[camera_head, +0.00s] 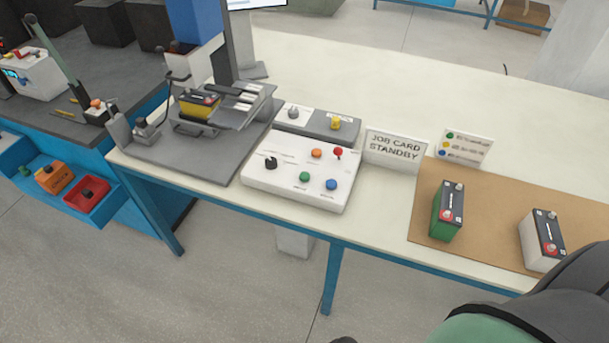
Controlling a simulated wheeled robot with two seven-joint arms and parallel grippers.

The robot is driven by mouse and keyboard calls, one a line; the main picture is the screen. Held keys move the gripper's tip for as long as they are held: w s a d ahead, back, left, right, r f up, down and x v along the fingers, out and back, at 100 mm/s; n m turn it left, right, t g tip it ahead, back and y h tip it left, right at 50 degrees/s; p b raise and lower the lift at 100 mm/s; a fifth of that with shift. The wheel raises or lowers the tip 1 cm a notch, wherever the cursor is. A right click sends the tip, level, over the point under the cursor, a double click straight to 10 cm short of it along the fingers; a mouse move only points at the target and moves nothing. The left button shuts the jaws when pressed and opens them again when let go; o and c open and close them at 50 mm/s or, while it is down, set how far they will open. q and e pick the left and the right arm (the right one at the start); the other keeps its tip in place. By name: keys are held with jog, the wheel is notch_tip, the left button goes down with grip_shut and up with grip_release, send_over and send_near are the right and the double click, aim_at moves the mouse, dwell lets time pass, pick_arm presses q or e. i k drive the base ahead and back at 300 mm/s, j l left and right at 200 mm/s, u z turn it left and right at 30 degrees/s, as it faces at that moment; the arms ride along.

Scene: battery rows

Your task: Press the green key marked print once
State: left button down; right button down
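A white control panel (258,187) lies on the bench near its front edge. A green key (304,176) is on its front part, left of a blue key (331,184) and below an orange key (316,153). A red-topped lever (338,152) and a black knob (271,162) are also on the panel. The lettering beside the keys is too small to read. Nothing covers the green key. Neither gripper shows; a dark and green part of my own arm fills the lower right corner.
A sign reading "JOB CARD STANDBY" (394,147) stands right of the panel. A green battery (446,212) and a white battery (540,240) stand on a brown mat (493,199). A grey test fixture (190,148) is at left. The pale bench (400,82) behind is clear.

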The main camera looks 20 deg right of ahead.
aim_at(304, 176)
jog(key=i+j+z, duration=0.25)
jog(key=j+z, duration=0.15)
jog(key=j, duration=0.9)
jog(key=j+z, duration=0.45)
jog(key=j, duration=0.9)
